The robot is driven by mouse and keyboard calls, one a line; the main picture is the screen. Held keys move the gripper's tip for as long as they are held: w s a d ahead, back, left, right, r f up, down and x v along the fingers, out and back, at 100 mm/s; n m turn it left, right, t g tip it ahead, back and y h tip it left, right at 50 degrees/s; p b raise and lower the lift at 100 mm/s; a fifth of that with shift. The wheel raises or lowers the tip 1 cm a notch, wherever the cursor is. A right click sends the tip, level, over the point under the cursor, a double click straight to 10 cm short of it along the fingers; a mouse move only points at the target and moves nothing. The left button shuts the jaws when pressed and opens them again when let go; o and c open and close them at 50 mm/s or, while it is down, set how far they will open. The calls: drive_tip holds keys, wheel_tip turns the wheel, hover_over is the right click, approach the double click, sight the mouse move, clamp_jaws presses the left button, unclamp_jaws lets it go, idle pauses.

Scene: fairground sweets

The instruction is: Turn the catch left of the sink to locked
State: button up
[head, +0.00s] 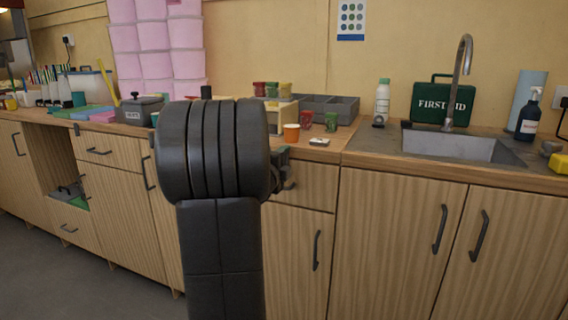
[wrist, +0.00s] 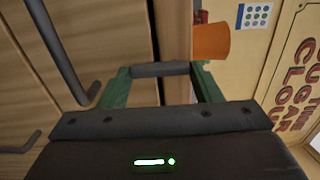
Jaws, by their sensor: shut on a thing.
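In the wrist view my gripper (wrist: 162,84) has its two green fingers on either side of a short dark grey bar, which I take to be the catch (wrist: 160,69). The fingers meet its two ends, and the bar lies across the picture by the edge of the wooden worktop. Its locked or unlocked marking does not show. In the head view my arm hides most of the gripper and the catch. The sink (head: 450,147) is set in the worktop to the right.
An orange cup (head: 291,133) stands on the worktop close to the gripper; it also shows in the wrist view (wrist: 210,41). Dark handles (head: 316,250) stick out from the cupboard fronts below. Red and green cups and a grey divided tray (head: 335,108) stand behind.

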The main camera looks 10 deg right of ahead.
drive_tip(key=o, duration=1)
drive_tip(key=p+v, duration=0.2)
drive_tip(key=v, duration=1.2)
drive_tip(key=b+x, duration=0.2)
drive_tip(key=x, duration=1.2)
